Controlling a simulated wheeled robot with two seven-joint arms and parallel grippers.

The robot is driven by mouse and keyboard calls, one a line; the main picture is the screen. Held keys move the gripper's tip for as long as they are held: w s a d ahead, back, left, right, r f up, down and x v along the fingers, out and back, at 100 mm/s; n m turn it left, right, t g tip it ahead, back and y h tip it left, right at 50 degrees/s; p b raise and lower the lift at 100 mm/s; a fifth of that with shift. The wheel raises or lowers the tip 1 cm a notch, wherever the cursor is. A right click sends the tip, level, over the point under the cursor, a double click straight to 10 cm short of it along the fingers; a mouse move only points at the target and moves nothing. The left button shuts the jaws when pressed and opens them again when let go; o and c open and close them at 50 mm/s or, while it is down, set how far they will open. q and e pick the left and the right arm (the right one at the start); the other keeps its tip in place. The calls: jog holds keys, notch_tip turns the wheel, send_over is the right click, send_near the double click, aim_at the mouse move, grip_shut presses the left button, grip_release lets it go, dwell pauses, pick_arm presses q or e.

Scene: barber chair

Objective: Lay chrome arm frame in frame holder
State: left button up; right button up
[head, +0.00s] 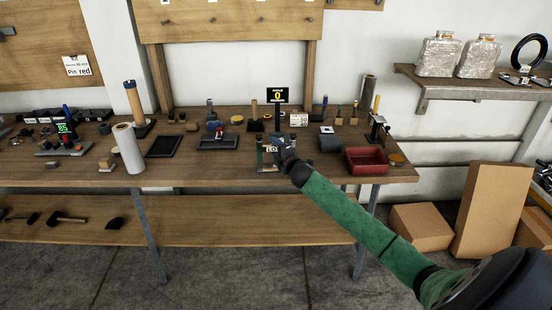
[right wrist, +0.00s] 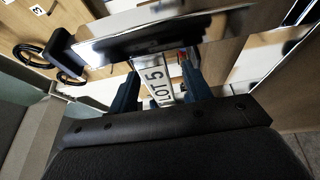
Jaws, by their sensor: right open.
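My right gripper (head: 284,146) reaches over the front part of the bench, its arm coming in from the lower right. In the right wrist view its two dark fingers (right wrist: 160,88) stand apart, with a white "LOT 5" label (right wrist: 157,82) showing between them. A shiny chrome bar, perhaps the chrome arm frame (right wrist: 165,32), crosses just beyond the fingertips; I cannot tell whether they touch it. In the head view a small upright stand (head: 261,156), perhaps the frame holder, is partly hidden by the gripper. My left gripper is out of view.
A red tray (head: 367,161) stands right of the gripper. A dark tray (head: 217,142) and a white roll (head: 128,147) stand to the left. A yellow-digit display (head: 278,96) rises behind. Bare bench top (head: 205,170) lies at the front left.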

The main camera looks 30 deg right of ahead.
jog(key=shift+w, duration=0.1)
grip_shut()
dwell(1.4)
